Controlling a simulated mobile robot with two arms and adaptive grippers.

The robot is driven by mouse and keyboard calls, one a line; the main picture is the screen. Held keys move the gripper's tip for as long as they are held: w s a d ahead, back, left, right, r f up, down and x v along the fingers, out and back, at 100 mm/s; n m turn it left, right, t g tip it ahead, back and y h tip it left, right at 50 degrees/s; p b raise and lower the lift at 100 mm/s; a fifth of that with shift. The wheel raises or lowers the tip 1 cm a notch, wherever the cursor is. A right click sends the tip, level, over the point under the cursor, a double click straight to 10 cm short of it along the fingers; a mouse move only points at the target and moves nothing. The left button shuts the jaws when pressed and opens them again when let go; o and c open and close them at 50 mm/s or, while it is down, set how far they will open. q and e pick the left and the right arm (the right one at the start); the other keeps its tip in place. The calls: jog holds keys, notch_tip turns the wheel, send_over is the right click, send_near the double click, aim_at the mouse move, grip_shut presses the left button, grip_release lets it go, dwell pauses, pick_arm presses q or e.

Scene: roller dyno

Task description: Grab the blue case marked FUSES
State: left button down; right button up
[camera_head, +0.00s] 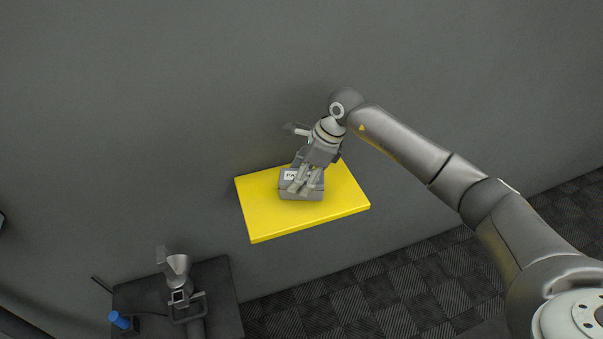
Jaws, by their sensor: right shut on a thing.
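A small grey-looking case (301,194) with a white label on top sits on a yellow shelf (262,219). The case looks grey rather than blue. My right gripper (304,188) comes down from above and is shut on the case at its top. The case appears to rest on the shelf; I cannot tell whether it is lifted slightly. My left gripper is not in view.
The yellow shelf is fixed to a plain grey wall (150,120) and is otherwise bare. At the lower left a dark table (225,300) holds a grey device (180,285) and a blue cylinder (119,320). Dark patterned floor (400,290) lies below right.

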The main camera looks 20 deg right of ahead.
jog(key=o, duration=0.7)
jog(key=shift+f, duration=0.15)
jog(key=o, duration=0.5)
